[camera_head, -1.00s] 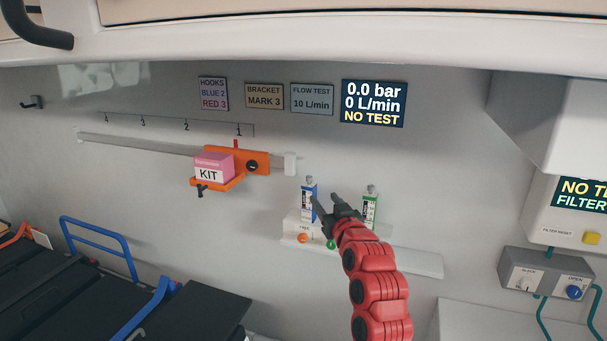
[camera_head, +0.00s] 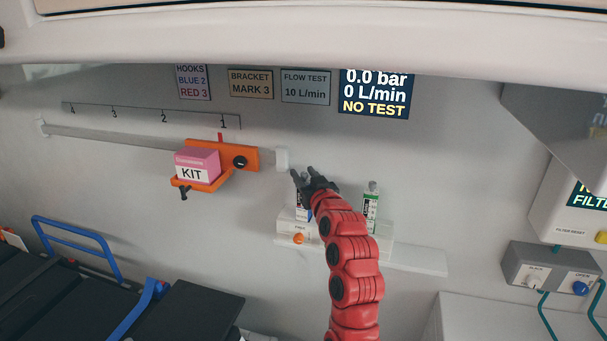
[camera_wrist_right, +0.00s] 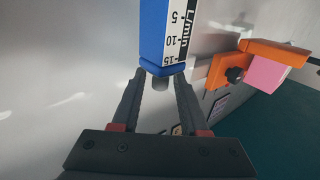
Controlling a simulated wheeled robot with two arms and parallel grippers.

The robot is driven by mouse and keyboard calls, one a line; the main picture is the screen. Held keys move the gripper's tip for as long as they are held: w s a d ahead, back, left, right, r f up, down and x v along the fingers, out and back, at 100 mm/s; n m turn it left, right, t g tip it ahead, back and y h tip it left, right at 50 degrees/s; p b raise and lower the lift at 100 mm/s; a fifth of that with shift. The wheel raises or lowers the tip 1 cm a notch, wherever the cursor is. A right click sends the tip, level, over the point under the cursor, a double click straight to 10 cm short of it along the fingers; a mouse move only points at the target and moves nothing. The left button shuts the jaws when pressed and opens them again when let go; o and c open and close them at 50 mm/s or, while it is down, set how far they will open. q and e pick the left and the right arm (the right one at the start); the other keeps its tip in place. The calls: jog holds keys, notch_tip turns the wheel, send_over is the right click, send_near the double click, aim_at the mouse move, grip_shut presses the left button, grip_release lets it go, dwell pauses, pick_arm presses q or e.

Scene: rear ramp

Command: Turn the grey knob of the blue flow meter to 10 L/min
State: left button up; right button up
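The blue flow meter (camera_wrist_right: 165,35) stands on a white block on the wall ledge. In the right wrist view it appears upside down, with a scale marked 5, 10, 15. Its grey knob (camera_wrist_right: 160,84) shows between the fingers of my right gripper (camera_wrist_right: 160,76), which is open; contact cannot be told. In the head view my right gripper (camera_head: 304,174) is at the top of the blue meter and hides most of it. The display (camera_head: 375,93) reads 0.0 bar, 0 L/min, NO TEST. The flow test sign (camera_head: 305,87) says 10 L/min. My left gripper is out of view.
A green flow meter (camera_head: 371,205) stands just right of my right arm. An orange bracket (camera_head: 247,158) with a pink kit box (camera_head: 198,163) is on the rail to the left. A grey valve box (camera_head: 550,270) is at right. An overhead cabinet edge runs above.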

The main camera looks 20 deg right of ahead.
jog(key=shift+w+f, duration=0.1)
grip_shut()
jog(key=shift+m+h+b, duration=0.3)
jog(key=shift+h+b, duration=0.1)
jog(key=shift+h, duration=0.1)
jog(key=shift+o, duration=1.2)
grip_release()
